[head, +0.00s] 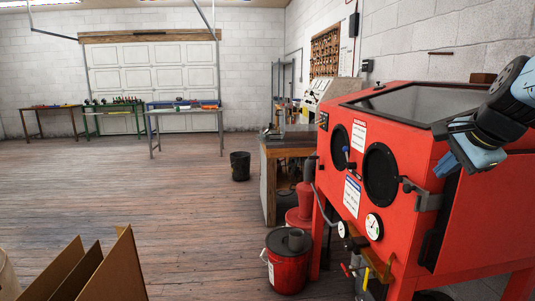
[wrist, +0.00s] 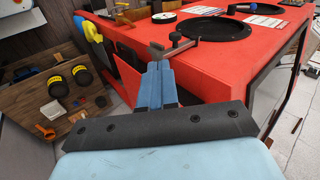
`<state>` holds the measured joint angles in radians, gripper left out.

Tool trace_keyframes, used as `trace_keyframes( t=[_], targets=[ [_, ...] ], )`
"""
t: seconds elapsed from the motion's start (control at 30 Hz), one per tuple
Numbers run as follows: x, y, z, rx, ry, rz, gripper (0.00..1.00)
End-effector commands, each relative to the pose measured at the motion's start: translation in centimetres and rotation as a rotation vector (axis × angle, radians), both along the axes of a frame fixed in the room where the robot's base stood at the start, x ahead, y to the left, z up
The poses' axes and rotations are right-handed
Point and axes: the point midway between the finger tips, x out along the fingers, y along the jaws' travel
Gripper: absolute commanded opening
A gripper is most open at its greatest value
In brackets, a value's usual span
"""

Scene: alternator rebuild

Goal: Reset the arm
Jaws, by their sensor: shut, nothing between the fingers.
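My gripper (head: 444,166) is at the right of the head view, at the end of my bent arm, in front of the red blasting cabinet (head: 408,110). In the wrist view my gripper (wrist: 158,68) shows its blue fingers together, with nothing between them. Its tips appear close to the cabinet's door latch (wrist: 172,44); I cannot tell whether they touch. The cabinet (wrist: 225,62) fills much of the wrist view, with a round black glove port (wrist: 211,28).
A red bucket (head: 288,270) stands left of the cabinet. A workbench (head: 290,149) is behind it. Cardboard panels (head: 100,274) are at the lower left. A black bin (head: 240,166) stands on the wooden floor, which is largely clear. In the wrist view, a wooden board (wrist: 50,100) holds black-and-yellow items.

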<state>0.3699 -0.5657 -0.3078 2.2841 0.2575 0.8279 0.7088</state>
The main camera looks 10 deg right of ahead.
Motion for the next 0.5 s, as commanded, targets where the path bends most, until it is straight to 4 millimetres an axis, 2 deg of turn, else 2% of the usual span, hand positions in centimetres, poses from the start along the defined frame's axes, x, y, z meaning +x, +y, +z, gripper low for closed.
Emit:
trace_keyframes(
  t=[0.23, 0.33, 0.43, 0.5],
  targets=[
    [0.0, 0.0, 0.0, -0.001, 0.000, 0.001, 0.00],
    [0.1, 0.7, -0.2, -0.019, 0.007, 0.036, 0.00],
    [0.4, 3.3, -0.8, -0.089, 0.033, 0.165, 0.00],
    [0.5, 6.1, -1.6, -0.173, 0.062, 0.313, 0.00]
  ],
)
